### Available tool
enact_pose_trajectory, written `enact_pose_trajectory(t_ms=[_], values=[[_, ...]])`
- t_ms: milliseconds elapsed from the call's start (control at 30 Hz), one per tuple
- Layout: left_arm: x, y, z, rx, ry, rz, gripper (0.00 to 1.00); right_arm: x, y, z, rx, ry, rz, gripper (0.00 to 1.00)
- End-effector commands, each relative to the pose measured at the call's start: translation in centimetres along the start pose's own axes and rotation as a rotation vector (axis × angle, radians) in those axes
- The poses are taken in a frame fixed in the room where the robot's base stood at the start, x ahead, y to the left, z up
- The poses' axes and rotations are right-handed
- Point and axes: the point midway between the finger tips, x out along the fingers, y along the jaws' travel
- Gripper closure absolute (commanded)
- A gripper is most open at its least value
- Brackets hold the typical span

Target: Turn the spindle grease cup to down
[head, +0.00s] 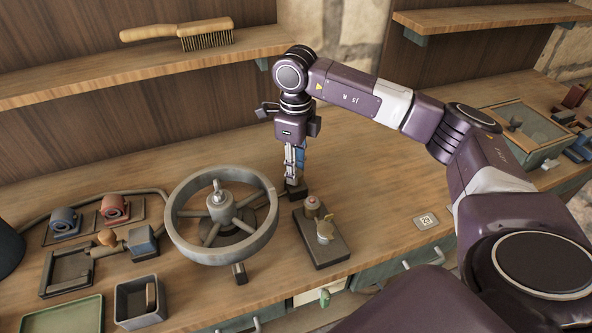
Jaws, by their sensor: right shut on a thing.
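My right gripper (291,178) points down just right of the grey spoked wheel (180,238). Its fingers are shut on a small part at a dark block (297,193) on the bench; the fingers mostly hide that part. I cannot tell whether it is the spindle grease cup, or which way it is turned. The wheel lies nearly flat, with a grey hub (219,208) and a pale metal tip at its centre. A dark plate (322,252) in front of the gripper carries a red-topped knob (312,204) and a brass-coloured fitting (325,231). My left gripper is out of view.
Red and blue clamp-like parts, a grey open box (122,316) and a green tray (66,327) crowd the bench left of the wheel. A number card (426,221) lies at the right. A brush (206,36) rests on the shelf above. The bench right of the gripper is mostly clear.

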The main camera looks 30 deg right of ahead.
Motion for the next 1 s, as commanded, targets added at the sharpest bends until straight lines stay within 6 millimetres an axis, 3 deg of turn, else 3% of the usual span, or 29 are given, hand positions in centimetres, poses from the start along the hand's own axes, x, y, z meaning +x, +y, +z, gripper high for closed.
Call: enact_pose_trajectory(t_ms=[1000], values=[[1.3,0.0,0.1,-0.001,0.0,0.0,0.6,-0.2,-0.2,0.1,0.918,-0.007,-0.001,0.98]])
